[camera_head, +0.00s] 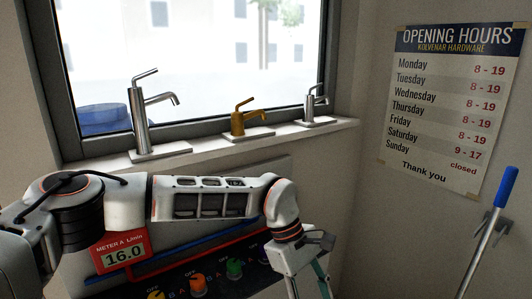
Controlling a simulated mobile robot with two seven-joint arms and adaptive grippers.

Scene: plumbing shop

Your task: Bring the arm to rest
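My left arm comes in from the left and stretches across the lower middle of the head view, bent down at its wrist. My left gripper (308,284) hangs at the bottom edge, pointing down in front of the panel. Its two finger links show some way apart, but the fingertips are cut off by the frame, so I cannot tell if it is open or shut. Nothing held shows in the visible part. My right arm and gripper are not in view.
Behind my arm is a panel with a red meter (122,254) reading 16.0 and several coloured knobs (197,284). Tall chrome (140,120), brass (238,122) and small chrome faucets (311,105) stand on the windowsill (200,150). A blue-handled rod (497,205) is at right by an hours poster (450,100).

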